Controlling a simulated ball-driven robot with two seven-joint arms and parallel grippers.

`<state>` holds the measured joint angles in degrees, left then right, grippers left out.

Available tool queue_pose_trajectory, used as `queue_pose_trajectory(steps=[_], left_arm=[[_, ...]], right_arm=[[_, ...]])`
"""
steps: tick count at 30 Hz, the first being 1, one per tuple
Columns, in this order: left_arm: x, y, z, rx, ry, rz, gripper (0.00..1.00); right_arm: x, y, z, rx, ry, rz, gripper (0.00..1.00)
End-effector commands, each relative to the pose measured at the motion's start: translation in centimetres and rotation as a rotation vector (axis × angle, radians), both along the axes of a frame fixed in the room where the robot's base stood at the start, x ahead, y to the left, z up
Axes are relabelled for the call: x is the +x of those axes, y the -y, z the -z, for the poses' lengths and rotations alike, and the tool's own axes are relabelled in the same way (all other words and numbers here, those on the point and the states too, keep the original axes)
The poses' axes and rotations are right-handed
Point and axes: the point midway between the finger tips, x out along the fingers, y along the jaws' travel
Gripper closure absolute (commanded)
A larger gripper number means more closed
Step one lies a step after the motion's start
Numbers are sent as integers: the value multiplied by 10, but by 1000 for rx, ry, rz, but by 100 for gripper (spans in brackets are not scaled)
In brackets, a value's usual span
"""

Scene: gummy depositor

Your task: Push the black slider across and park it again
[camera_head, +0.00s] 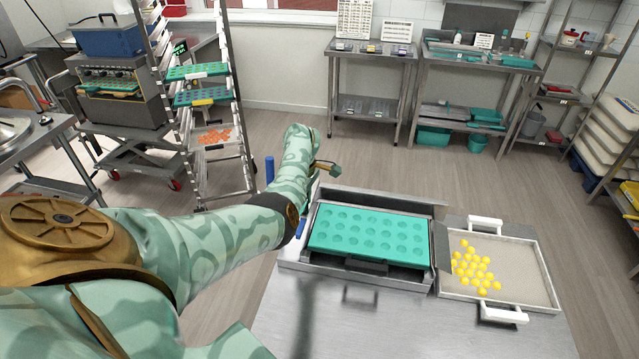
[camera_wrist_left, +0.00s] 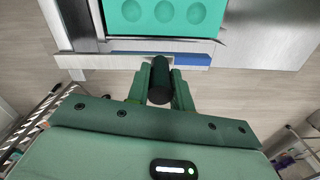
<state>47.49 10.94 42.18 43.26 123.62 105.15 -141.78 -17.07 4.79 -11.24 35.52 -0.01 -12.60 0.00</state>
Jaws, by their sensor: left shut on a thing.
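The black slider shows in the left wrist view as a dark round knob (camera_wrist_left: 159,88); the rest of the slider is hidden. My left gripper (camera_wrist_left: 161,72) is shut on this knob, one green finger on each side. In the head view my left arm reaches to the left side of the depositor (camera_head: 400,200), and its forearm and wrist hide the grip. A teal mould (camera_head: 370,231) with rows of round cavities lies in the depositor; its edge also shows in the left wrist view (camera_wrist_left: 150,30). My right gripper is not in view.
A tray (camera_head: 535,265) with yellow balls (camera_head: 473,268) and white handles stands right of the depositor on the steel table (camera_head: 340,325). The table front is clear. A rack (camera_head: 235,120) with teal moulds stands at back left. Shelved tables (camera_head: 375,75) line the back wall.

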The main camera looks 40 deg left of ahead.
Motion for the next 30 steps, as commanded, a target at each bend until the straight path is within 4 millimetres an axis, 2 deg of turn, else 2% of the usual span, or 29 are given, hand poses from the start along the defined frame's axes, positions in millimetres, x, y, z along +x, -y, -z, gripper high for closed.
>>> queue_pose_trajectory(steps=[4,15,16,18,26,30], left_arm=[[-3,-10,-2,8,4,-1,100],[-4,-13,-2,12,2,0,100],[-4,-13,-2,12,2,-1,69],[-4,-12,-2,10,2,-1,56],[-4,-10,-1,6,1,0,56],[-4,-10,-14,6,1,-1,56]], right_arm=[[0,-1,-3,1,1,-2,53],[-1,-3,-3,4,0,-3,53],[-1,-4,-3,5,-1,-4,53],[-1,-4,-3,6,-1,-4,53],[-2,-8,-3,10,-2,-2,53],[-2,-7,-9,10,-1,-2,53]])
